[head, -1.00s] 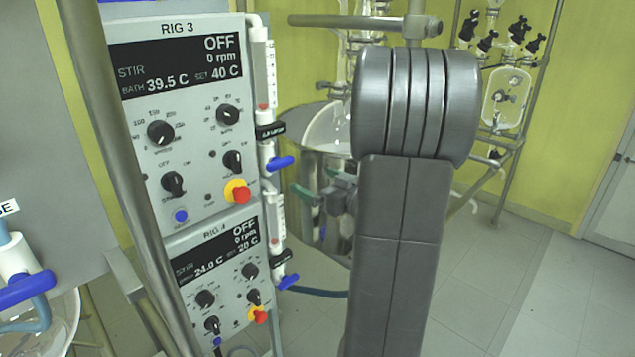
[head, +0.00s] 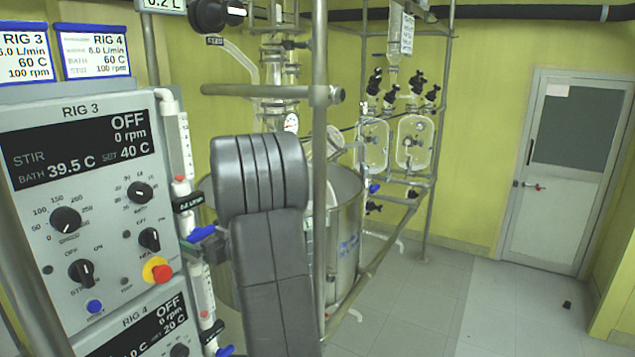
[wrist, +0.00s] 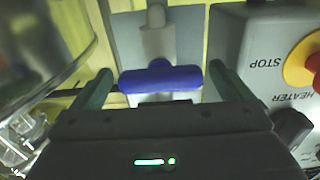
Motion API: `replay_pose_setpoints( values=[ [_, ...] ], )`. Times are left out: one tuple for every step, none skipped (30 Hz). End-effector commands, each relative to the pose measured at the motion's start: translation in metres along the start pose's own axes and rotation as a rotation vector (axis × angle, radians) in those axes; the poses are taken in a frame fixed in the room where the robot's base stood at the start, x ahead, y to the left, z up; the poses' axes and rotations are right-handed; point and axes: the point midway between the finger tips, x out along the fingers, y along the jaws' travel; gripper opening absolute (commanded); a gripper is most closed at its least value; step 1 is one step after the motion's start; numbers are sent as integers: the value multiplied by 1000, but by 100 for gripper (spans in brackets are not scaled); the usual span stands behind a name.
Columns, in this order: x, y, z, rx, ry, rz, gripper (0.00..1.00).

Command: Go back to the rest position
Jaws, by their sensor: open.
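In the wrist view my gripper (wrist: 160,82) is open, with one dark green finger on each side. A blue valve handle (wrist: 160,78) on a pale fitting shows between the fingers, with a visible gap on both sides; I cannot tell how far in front of them it is. My gripper holds nothing.
The RIG 3 panel (head: 82,190) stands close on the left, with a tube and blue valve (head: 201,234) beside it. A metal post (head: 320,180) and steel vessel (head: 347,230) stand behind my arm. Open floor (head: 490,300) lies right, towards a door (head: 565,170).

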Motion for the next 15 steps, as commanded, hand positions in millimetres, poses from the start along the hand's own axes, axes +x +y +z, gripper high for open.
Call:
replay_pose_setpoints(
  values=[
    [4,0,-1,0,0,-1,98],
    [5,0,-1,0,0,-1,98],
    [7,0,0,0,0,-1,98],
    [8,-1,0,0,0,-1,98],
    [8,0,0,0,0,0,98],
    [9,0,0,0,0,0,98],
    [9,0,0,0,0,0,98],
    [9,0,0,0,0,0,98],
    [8,0,0,0,0,0,98],
    [8,0,0,0,0,0,98],
    [8,0,0,0,0,0,98],
    [8,0,0,0,0,0,98],
    [8,0,0,0,0,0,98],
    [8,0,0,0,0,0,98],
    [8,0,0,0,0,0,98]
  ],
)
